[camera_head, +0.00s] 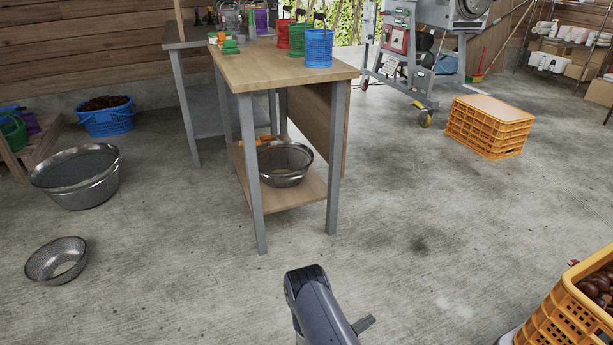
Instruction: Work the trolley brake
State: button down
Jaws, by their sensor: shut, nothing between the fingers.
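At the bottom right corner, an orange crate (556,329) full of brown chestnuts (602,287) is cut off by the picture edge. A pale edge (508,336) shows under its left side; it may be the trolley's deck, but too little shows to tell. A small red part (573,262) sticks out behind the crate; I cannot tell whether it is the brake. No wheels of this trolley show. My grey arm rises from the bottom middle, left of the crate and apart from it. My gripper's fingers cannot be made out.
A wooden-topped table (265,68) with coloured buckets stands ahead. Metal bowls (57,260) lie on the left floor. A closed orange crate (490,127) stands back right, near a wheeled machine (397,50). The concrete floor between table and chestnut crate is clear.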

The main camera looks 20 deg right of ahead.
aim_at(572, 262)
jog(key=i+l+z, duration=0.15)
jog(key=i+z, duration=0.95)
jog(key=z, duration=0.15)
jog(key=i+j+z, duration=0.4)
jog(key=i+z, duration=0.45)
jog(key=i+j+z, duration=0.1)
jog(key=i+z, duration=0.35)
jog(key=i+j+z, duration=0.2)
jog(key=z, duration=0.25)
jog(key=i, duration=0.1)
